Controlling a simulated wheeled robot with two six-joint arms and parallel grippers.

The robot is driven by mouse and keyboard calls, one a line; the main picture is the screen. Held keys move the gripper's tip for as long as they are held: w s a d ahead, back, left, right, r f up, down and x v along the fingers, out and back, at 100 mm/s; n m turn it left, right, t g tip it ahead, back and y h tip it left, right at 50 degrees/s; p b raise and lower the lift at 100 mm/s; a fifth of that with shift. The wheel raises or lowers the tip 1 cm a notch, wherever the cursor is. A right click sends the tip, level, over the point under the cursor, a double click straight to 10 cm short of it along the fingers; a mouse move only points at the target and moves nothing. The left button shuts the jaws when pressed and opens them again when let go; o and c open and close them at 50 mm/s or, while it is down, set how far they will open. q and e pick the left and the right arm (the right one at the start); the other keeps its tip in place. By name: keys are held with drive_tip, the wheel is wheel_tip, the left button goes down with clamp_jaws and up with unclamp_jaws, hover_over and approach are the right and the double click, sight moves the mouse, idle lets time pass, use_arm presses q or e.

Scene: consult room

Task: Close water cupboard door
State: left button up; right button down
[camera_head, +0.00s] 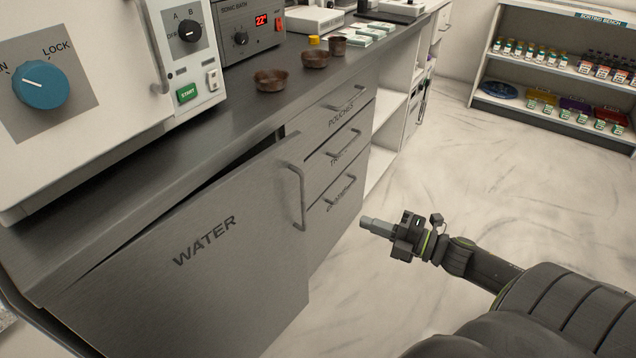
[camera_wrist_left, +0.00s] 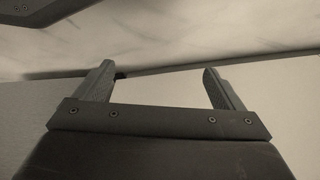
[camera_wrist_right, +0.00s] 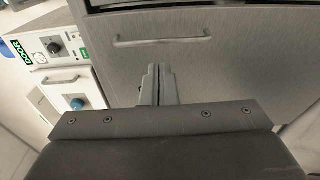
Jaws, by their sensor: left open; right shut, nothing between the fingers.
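The grey cupboard door marked WATER (camera_head: 205,270) stands slightly ajar under the counter, with a dark gap along its top edge. Its bar handle (camera_head: 297,196) is on the right side of the door. My right gripper (camera_head: 366,222) is shut and empty, to the right of the handle and apart from it, over the floor. In the right wrist view its fingers (camera_wrist_right: 158,84) are together in front of a grey panel with a horizontal bar handle (camera_wrist_right: 162,42). My left gripper (camera_wrist_left: 160,84) is open with nothing between its fingers; it is not in the head view.
Drawers (camera_head: 340,140) with bar handles are right of the door. Brown bowls (camera_head: 271,80) and a white machine with a blue knob (camera_head: 40,85) stand on the counter (camera_head: 130,150). A sorting shelf (camera_head: 550,110) is at the back right. The floor (camera_head: 420,150) between is clear.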

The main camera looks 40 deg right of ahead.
use_arm(q)
drive_tip(key=shift+s+d+f+g+p, duration=0.1)
drive_tip(key=shift+s+f+g+p, duration=0.1)
drive_tip(key=shift+f, duration=0.3)
drive_tip(key=shift+s+d+f+g+p, duration=0.1)
drive_tip(key=shift+f+g, duration=0.1)
drive_tip(key=shift+f, duration=0.25)
use_arm(e)
drive_tip(key=a+x, duration=0.1)
drive_tip(key=x, duration=1.2)
drive_tip(key=shift+s+r, duration=0.35)
drive_tip(key=shift+r, duration=0.05)
